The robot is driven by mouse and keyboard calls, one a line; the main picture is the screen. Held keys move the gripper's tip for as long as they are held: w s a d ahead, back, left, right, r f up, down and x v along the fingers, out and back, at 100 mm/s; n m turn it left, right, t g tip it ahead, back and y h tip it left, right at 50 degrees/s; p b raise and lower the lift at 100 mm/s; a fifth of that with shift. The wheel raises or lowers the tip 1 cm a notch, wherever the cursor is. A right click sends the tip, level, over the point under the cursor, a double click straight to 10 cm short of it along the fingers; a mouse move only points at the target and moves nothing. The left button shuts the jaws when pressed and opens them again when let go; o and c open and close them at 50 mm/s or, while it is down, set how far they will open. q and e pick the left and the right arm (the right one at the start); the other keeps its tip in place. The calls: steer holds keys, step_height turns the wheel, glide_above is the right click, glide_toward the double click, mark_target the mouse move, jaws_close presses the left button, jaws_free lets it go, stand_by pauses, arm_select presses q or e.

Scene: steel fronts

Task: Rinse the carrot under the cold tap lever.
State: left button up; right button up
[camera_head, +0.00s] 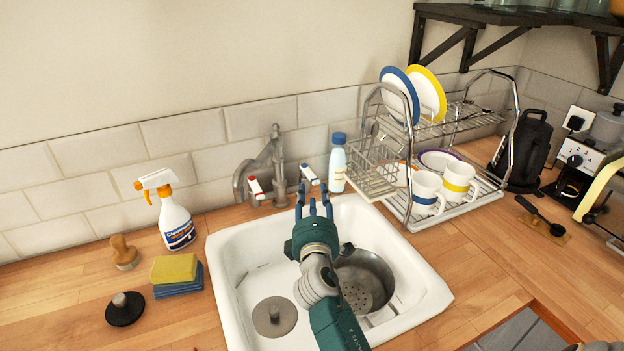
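The tap (272,165) is a grey metal faucet behind the white sink (222,262). Its blue-marked cold lever (309,174) is on the right and its red-marked lever (255,187) on the left. My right gripper (314,190) reaches over the sink, with its fingers apart just in front of and below the cold lever. I cannot tell whether they touch it. I see nothing between the fingers. A metal colander (376,272) sits in the sink, partly hidden by my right arm. No carrot is visible. My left gripper is not in view.
A blue-capped bottle (338,165) stands right of the cold lever, close to my gripper. A dish rack (408,212) with plates and mugs is farther right. A spray bottle (175,218) and sponges (176,277) are left of the sink.

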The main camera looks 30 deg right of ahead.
mark_target(312, 182)
steer(key=x, duration=0.9)
steer(key=shift+w+d, duration=0.1)
steer(key=shift+w, duration=0.05)
steer(key=shift+c, duration=0.2)
jaws_close()
